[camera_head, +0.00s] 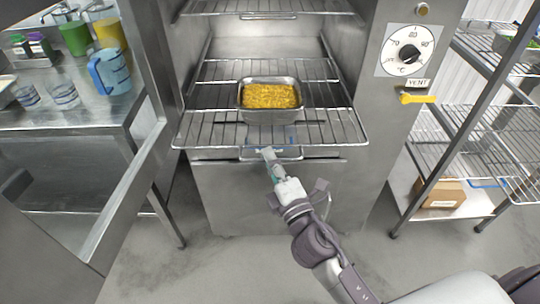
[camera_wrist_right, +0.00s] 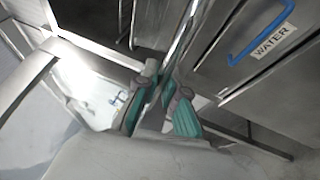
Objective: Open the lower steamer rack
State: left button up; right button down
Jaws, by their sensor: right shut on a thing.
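The lower steamer rack (camera_head: 205,125) is a wire shelf that sticks out in front of the steamer's cabinet. A metal pan (camera_head: 270,112) of yellow grains sits on it. My right gripper (camera_head: 268,154) is at the middle of the rack's front, at a metal loop handle (camera_head: 290,154). In the right wrist view, the gripper's teal-padded fingers (camera_wrist_right: 158,98) are shut on a thin metal part, which I take to be this handle. The fingers partly hide the grip point. My left gripper is not in view.
An upper rack (camera_head: 265,7) is inside the steamer. A temperature dial (camera_head: 408,54) is on the right panel. A blue-handled drawer marked WATER (camera_wrist_right: 285,50) is close by. A table with a blue jug (camera_head: 112,72) stands left; wire shelving (camera_head: 455,125) stands right. The floor in front is clear.

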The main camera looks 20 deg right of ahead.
dwell(0.3)
jog(key=c, duration=1.5)
grip_release()
jog(key=shift+s, duration=0.1)
jog(key=shift+v, duration=3.65)
jog(key=shift+f, duration=0.1)
